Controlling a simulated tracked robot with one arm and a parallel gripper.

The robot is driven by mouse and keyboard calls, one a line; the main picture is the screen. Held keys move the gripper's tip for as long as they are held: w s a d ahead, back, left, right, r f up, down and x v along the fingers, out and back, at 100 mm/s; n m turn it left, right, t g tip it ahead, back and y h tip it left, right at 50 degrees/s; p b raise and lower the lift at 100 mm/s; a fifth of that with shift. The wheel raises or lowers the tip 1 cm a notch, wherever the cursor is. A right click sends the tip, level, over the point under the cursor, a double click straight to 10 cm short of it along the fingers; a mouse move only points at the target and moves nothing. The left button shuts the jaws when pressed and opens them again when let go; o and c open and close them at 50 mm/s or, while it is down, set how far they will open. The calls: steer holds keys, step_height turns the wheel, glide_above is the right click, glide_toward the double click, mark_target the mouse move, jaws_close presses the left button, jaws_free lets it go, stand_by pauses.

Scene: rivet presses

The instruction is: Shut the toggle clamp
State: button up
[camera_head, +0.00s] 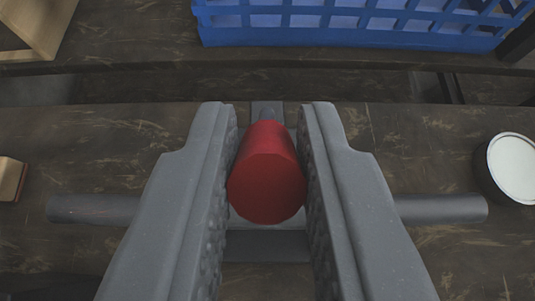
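The toggle clamp's red handle (267,185) is a thick cylinder with its round end facing the camera. It lies between the two fingers of my gripper (269,110), close to the pads on both sides. I cannot tell whether the pads press on it or only flank it. Grey metal of the clamp (266,244) shows below the handle, and a small grey part (267,109) shows beyond it. A grey bar (440,208) sticks out sideways past both fingers. The rest of the clamp is hidden behind the handle and fingers.
A blue lattice crate (350,38) stands at the top. A wooden block (10,178) is at the left edge, and a wooden box (42,25) at top left. The dark worktop (110,150) is otherwise mostly clear.

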steer(key=o, duration=0.4)
steer(key=shift+r, duration=0.1)
steer(key=shift+v, duration=3.65)
